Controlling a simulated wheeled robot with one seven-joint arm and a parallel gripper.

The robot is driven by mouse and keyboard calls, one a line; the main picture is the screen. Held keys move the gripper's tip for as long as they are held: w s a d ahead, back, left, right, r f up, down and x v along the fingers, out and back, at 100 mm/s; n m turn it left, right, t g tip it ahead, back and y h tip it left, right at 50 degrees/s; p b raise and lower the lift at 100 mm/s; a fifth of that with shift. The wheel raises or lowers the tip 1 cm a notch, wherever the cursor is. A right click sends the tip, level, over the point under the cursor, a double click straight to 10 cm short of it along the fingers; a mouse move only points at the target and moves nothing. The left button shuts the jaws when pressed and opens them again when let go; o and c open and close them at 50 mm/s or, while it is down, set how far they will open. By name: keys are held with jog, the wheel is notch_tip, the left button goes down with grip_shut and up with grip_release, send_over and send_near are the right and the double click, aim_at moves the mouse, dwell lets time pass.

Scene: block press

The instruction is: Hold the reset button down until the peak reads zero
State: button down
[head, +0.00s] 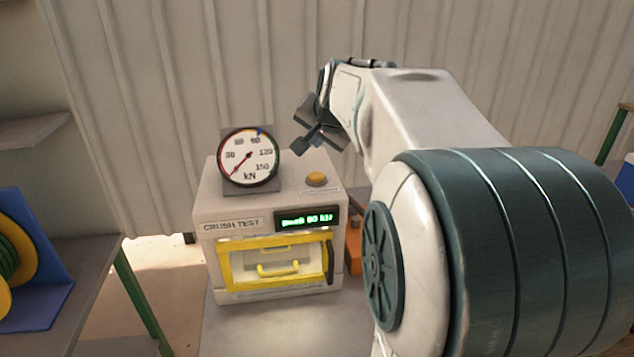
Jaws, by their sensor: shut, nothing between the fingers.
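The crush test press (215,253) is a light box on a table. A round kN gauge (248,157) stands on its top left, with scale marks up to 150. A green display (306,220) on the front seems to read "Peak 80 kN", though the letters are blurred. My gripper (297,149) is shut and empty. It shows above and slightly left of the button, apart from it.
A yellow-framed door (277,263) with a handle is closed on the press front. An orange object (356,245) stands right of the press. A shelf with a blue holder and yellow-green reel (20,250) is at left. My arm covers the right side.

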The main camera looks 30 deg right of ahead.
aim_at(317, 178)
jog(key=shift+f+b, duration=1.75)
jog(key=shift+f, duration=0.9)
jog(key=shift+f+b, duration=0.4)
jog(key=shift+f+b, duration=0.45)
jog(key=shift+f, duration=0.1)
dwell(1.1)
jog(key=shift+r, duration=0.15)
dwell(1.0)
jog(key=shift+r+p, duration=0.65)
jog(key=shift+r, duration=0.15)
jog(key=shift+r+p, duration=1.9)
jog(key=shift+r, duration=0.65)
